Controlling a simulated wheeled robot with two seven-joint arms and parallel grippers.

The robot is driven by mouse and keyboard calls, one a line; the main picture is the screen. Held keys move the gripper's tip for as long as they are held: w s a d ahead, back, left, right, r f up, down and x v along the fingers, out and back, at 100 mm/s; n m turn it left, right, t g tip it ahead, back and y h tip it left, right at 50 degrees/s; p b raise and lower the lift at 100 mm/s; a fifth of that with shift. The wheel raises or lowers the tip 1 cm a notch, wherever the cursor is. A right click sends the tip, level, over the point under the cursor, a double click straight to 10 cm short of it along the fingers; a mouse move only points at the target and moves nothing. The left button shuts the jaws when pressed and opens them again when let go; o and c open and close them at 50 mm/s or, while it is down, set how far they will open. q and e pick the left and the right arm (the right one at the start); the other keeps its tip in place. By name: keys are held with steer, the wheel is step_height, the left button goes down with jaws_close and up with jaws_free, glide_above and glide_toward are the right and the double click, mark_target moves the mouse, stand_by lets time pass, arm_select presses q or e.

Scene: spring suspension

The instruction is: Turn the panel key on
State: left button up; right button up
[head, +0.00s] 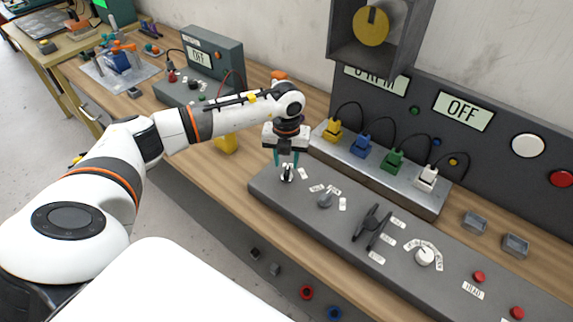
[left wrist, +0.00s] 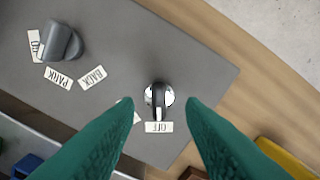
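The panel key (head: 287,173) sits in a round silver lock near the left end of the grey control panel (head: 262,186). In the left wrist view the key (left wrist: 158,98) has a dark grip pointing to a label (left wrist: 159,127) that appears to read OFF. My left gripper (head: 287,162) is open above the key. Its two green fingers lie on either side of the key in the left wrist view, with a gap on both sides. A finger partly hides another label. The display (head: 463,111) on the back panel reads OFF. My right gripper is not in view.
A grey selector knob (head: 325,200) with labels stands right of the key, and a dark lever handle (head: 371,227) is farther right. Coloured plugs stand on a strip (head: 320,147) behind. A yellow object (head: 226,144) is on the wood left of the panel.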

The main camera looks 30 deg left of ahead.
mark_target(286, 172)
arm_select(q)
steer(key=shift+f+p, duration=0.5)
steer(key=shift+f, duration=1.8)
steer(key=shift+c, duration=0.2)
jaws_close()
